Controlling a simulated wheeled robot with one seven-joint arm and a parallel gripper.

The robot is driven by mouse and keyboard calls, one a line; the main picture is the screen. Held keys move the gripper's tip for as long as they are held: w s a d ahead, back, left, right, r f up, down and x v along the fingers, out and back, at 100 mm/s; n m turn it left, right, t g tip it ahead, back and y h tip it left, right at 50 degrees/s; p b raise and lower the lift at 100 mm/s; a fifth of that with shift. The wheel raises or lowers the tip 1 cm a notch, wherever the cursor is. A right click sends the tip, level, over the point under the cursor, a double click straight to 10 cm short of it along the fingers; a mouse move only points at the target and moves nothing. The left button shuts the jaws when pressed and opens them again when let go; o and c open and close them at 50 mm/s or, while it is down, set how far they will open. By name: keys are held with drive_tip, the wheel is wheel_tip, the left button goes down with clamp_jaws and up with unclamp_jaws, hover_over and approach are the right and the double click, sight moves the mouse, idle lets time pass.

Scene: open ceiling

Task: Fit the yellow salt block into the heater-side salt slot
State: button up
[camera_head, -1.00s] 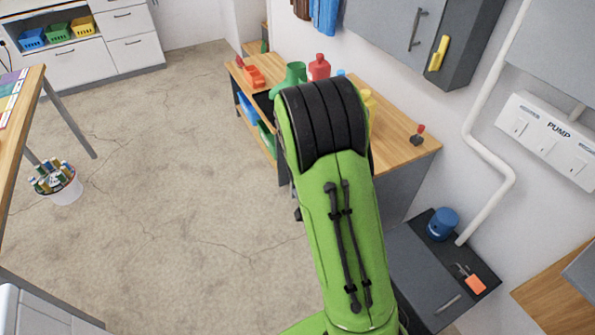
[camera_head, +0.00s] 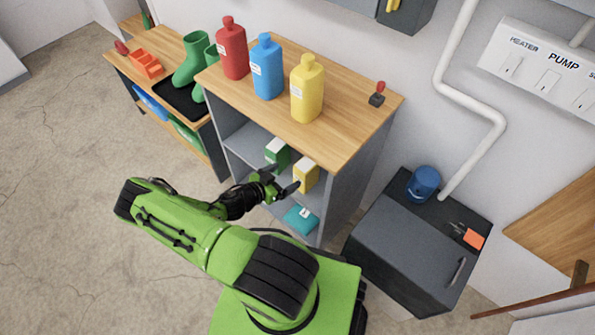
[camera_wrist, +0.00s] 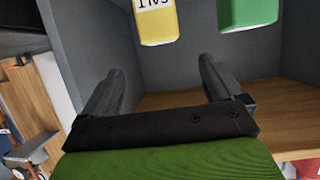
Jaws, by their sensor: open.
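The yellow salt block (camera_head: 308,174) stands in the open front of the wooden-topped cabinet, right of a green block (camera_head: 278,152). In the wrist view the yellow block (camera_wrist: 156,22) shows part of a printed label at the top edge, beside the green block (camera_wrist: 247,14). My gripper (camera_head: 286,178) is at the cabinet opening, close to both blocks. In the wrist view my gripper (camera_wrist: 160,70) is open with nothing between its fingers, and the yellow block lies beyond them, apart. I cannot make out a heater-side salt slot.
Red (camera_head: 232,50), blue (camera_head: 266,68) and yellow (camera_head: 307,90) bottles stand on the cabinet top (camera_head: 350,110). A teal item (camera_head: 301,219) lies low in the cabinet. A dark grey unit (camera_head: 415,255) stands to the right. A wall panel (camera_head: 545,75) reads HEATER and PUMP.

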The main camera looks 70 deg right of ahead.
sight(304, 165)
drive_tip(key=b+x, duration=0.1)
drive_tip(key=x, duration=0.3)
drive_tip(key=b+x, duration=0.1)
drive_tip(key=x, duration=0.3)
drive_tip(key=b+x, duration=0.1)
drive_tip(key=x, duration=0.4)
drive_tip(key=shift+w+f, duration=0.1)
drive_tip(key=shift+f, duration=0.15)
drive_tip(key=shift+a, duration=0.1)
clamp_jaws()
drive_tip(key=shift+r, duration=0.2)
